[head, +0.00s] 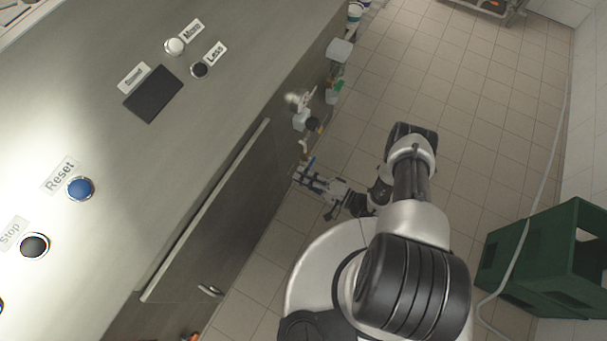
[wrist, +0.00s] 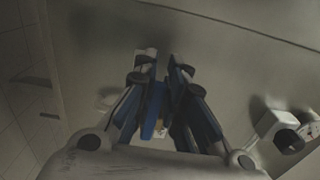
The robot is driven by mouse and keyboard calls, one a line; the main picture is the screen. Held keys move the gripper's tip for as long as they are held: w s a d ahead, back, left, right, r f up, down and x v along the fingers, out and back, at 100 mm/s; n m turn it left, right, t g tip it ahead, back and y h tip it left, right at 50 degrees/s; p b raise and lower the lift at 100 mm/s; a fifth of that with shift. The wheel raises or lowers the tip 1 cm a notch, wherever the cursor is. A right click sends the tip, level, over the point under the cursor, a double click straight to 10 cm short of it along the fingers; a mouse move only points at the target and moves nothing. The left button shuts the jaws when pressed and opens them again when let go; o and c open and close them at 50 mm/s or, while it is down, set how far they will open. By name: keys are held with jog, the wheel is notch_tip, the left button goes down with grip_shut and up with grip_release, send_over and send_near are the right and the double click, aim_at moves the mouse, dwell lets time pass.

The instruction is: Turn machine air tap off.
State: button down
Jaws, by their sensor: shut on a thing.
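My gripper (head: 306,177) is low at the front face of the machine, at the edge of the cabinet in the head view. In the wrist view my gripper (wrist: 163,66) has its two blue-lined fingers close together, shut on a small part that I take to be the air tap (wrist: 161,131). Most of the tap is hidden between and behind the fingers, so I cannot tell the angle of its handle.
A white fitting with a dark round end (wrist: 282,130) sticks out right of the fingers in the wrist view. Other fittings (head: 301,118) line the machine front. A green crate (head: 530,262) stands on the tiled floor at right, with a hose nearby.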

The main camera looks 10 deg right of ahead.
jog(key=shift+f, duration=0.2)
dwell(0.4)
jog(key=c, duration=1.6)
grip_release()
jog(key=v, duration=1.2)
